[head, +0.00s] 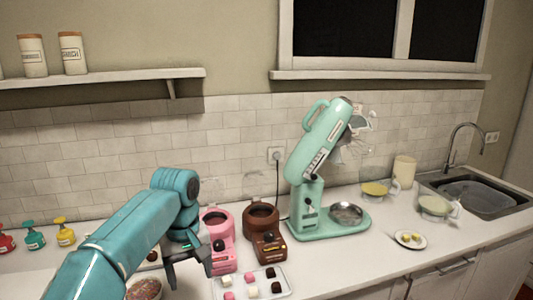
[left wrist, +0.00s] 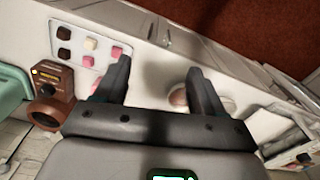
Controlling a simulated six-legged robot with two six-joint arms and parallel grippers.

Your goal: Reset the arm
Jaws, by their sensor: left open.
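My left arm (head: 125,235) is teal and comes in from the lower left in the head view. Its dark gripper (head: 187,268) points down over the counter, left of the pink machine. In the left wrist view the two dark fingers of this gripper (left wrist: 160,82) are spread wide apart. Nothing is held between them. A small round bowl (left wrist: 179,97) shows beyond the gap, near the right finger, apart from it. My right gripper is in neither view.
A pink machine (head: 219,243) and a brown machine (head: 268,243) stand close right of the gripper. A white tray (head: 285,291) holds several small sweets. A bowl (head: 146,290) lies below my arm. A mint mixer (head: 318,150) stands farther right. Coloured bottles (head: 65,233) stand left.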

